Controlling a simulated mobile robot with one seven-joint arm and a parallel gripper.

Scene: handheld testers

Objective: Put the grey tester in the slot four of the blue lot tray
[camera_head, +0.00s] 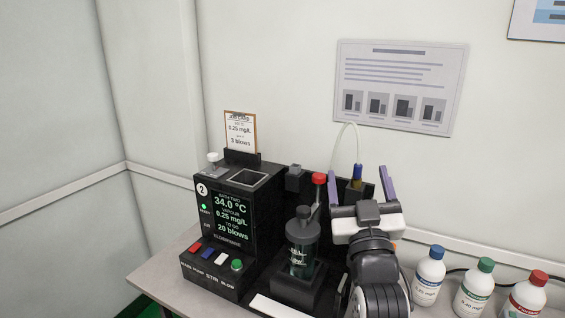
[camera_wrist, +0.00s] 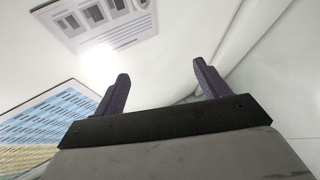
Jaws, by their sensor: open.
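My gripper (camera_head: 359,174) is raised in front of the wall, at the right part of the dark bench equipment in the head view. Its two purple fingers are spread apart with nothing between them. In the wrist view the open fingers (camera_wrist: 161,75) also show empty, pointing toward the white wall. I cannot make out a grey tester in either view. I cannot see the blue lot tray or its slot four either.
A black machine (camera_head: 222,236) with a green-lit screen stands on the table (camera_head: 172,284). A dark capped vessel (camera_head: 302,243) is beside it. White bottles with blue (camera_head: 429,276), green (camera_head: 473,293) and red (camera_head: 525,299) caps stand at right. A notice (camera_head: 400,85) hangs above.

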